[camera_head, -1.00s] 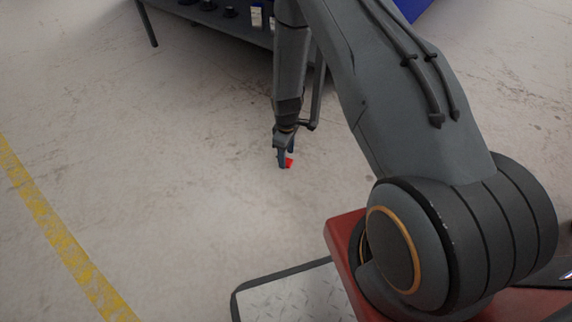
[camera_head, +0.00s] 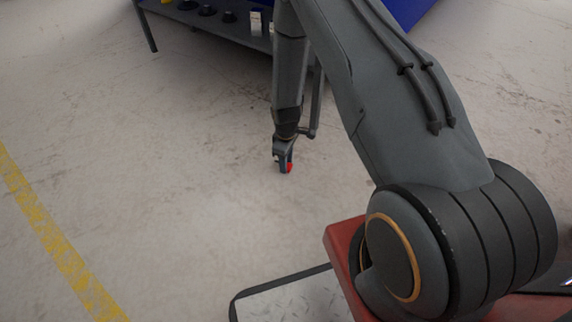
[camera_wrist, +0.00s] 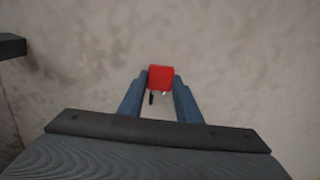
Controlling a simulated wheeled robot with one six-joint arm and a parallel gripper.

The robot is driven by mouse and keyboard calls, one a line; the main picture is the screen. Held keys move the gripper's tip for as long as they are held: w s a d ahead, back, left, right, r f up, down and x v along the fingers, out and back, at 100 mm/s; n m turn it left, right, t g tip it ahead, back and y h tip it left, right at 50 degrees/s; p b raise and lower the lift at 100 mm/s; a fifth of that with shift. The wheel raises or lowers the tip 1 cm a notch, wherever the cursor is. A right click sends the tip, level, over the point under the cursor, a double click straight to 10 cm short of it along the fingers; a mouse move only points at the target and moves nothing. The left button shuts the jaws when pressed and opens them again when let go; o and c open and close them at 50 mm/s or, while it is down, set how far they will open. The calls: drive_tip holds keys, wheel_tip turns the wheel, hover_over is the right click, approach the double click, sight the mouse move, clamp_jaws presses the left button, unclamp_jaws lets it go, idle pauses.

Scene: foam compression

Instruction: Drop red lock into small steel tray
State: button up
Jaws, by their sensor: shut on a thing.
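The red lock (camera_wrist: 160,77) is a small red block between the tips of my gripper (camera_wrist: 160,92) in the wrist view. The two blue fingers press on its left and right sides, and a small dark piece and a pale piece show just below it. In the head view the red lock (camera_head: 289,168) shows at the lower end of my gripper (camera_head: 284,168), held over the concrete floor. I cannot identify the small steel tray in either view.
A dark table (camera_head: 190,17) with several small dark items and a pale box (camera_head: 256,22) stands at the top. A blue surface (camera_head: 405,12) lies behind my arm. A yellow floor line (camera_head: 55,240) runs at left. The floor between is clear.

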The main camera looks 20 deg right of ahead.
wheel_tip(320, 180, up, 10)
drive_tip(key=p, duration=0.4)
drive_tip(key=shift+f, duration=0.2)
